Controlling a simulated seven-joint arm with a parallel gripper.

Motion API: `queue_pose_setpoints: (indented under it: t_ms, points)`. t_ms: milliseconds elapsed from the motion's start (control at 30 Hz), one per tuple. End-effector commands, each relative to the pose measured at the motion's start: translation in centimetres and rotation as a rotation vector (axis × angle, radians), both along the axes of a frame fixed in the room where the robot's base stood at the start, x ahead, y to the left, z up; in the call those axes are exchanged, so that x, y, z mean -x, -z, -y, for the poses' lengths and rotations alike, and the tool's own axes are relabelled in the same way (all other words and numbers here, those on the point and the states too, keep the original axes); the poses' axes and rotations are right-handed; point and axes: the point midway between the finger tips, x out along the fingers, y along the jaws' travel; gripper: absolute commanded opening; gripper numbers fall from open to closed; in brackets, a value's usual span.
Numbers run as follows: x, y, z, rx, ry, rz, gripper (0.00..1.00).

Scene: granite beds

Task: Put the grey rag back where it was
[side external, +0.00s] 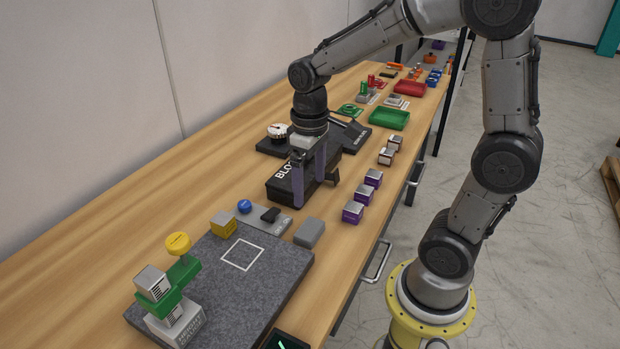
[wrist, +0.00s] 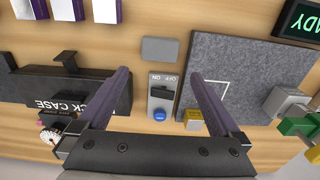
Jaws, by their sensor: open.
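A small plain grey block-shaped piece (side external: 309,232) lies on the wood beside the granite plate's far right corner; it may be the folded grey rag, but I cannot tell. It also shows in the wrist view (wrist: 160,49). The dark grey speckled plate (side external: 225,285) carries a white square outline (side external: 242,254). My gripper (side external: 309,192) points down in front of the black case, fingers wide apart and empty. In the wrist view the gap between my fingertips (wrist: 160,74) lies over the switch plate's end, with the grey piece just beyond it.
The switch plate (wrist: 162,98) has a black rocker and a blue button. A yellow block (side external: 223,223) sits at the plate's edge. The black case (side external: 278,187) and purple-sided blocks (side external: 353,212) flank my gripper.

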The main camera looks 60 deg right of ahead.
Motion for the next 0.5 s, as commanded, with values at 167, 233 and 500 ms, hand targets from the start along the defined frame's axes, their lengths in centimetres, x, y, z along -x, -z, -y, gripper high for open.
queue_pose_setpoints:
  t_ms: [167,233,500]
  points:
    - [0.9,-1.8,-0.4,0.005,-0.002,0.04,1.0]
    - [2.0,-3.1,-1.0,0.011,-0.002,0.093,1.0]
    - [8.7,-6.9,-3.3,0.015,-0.004,0.356,1.0]
